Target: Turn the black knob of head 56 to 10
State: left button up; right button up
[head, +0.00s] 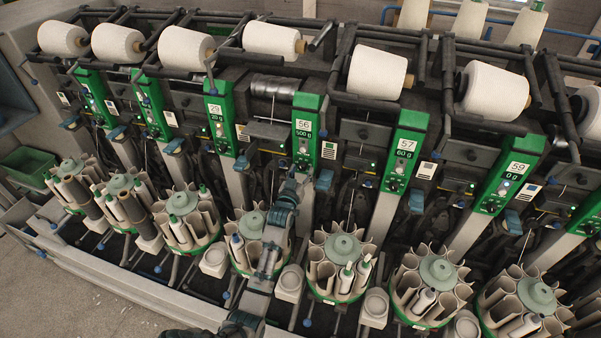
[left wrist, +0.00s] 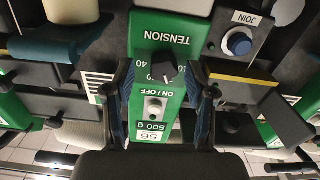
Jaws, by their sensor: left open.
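Head 56 is a green panel (head: 306,102) in the middle of the head view, labelled 56 and 500 g. Its black knob (left wrist: 165,68) shows in the left wrist view below the upside-down word TENSION. A scale number 40 is readable; the exact setting is too small to tell. A white ON/OFF button (left wrist: 154,109) sits below the knob in that picture. My left gripper (left wrist: 160,92) is open, its two blue-black fingers on either side of the panel. The knob lies between and slightly beyond the fingertips, with visible gaps. In the head view my left gripper (head: 297,181) covers the knob.
Neighbouring green panels 57 (head: 404,150) and 59 (head: 510,175) stand to the right. A JOIN button (left wrist: 238,42) sits beside the panel in the wrist view. Round bobbin magazines (head: 340,262) stand in front, below the panels. White yarn cones (head: 376,72) line the top.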

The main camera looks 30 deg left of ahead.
pick_arm(q)
jog(key=shift+d, duration=0.15)
jog(key=shift+c, duration=0.5)
jog(key=c, duration=0.4)
jog(key=shift+s+a, duration=0.1)
jog(key=shift+a, duration=0.3)
grip_shut()
pick_arm(e)
jog(key=shift+d, duration=0.15)
jog(key=shift+r, duration=0.1)
